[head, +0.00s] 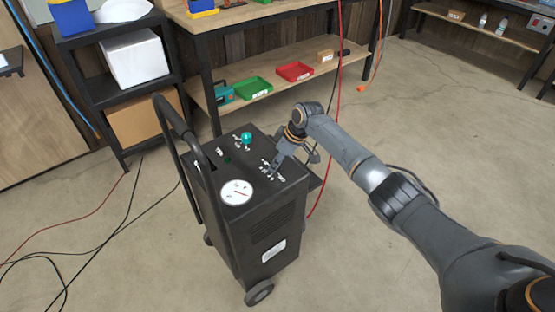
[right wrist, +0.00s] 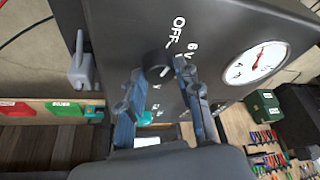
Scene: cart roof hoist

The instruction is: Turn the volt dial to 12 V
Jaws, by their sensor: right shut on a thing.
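The black wheeled charger cart (head: 262,232) stands upright on the floor, its top panel carrying controls and a round white gauge (head: 237,192). My right gripper (head: 276,168) reaches down to the panel's right side. In the right wrist view the black volt dial (right wrist: 156,64) sits between the two fingertips of my right gripper (right wrist: 158,78), which is shut on it. "OFF" and "6 V" print shows beside the dial; other marks are partly hidden by the fingers. I cannot tell which mark the dial points to. The left gripper is not in view.
A teal knob (head: 247,138) stands on the panel's far side. The cart's tall black handle (head: 180,122) rises at left. A grey clamp (right wrist: 82,68) shows beside the cart. A workbench with a green tray (head: 253,88) and red tray (head: 295,71) stands behind. Cables lie on the left floor.

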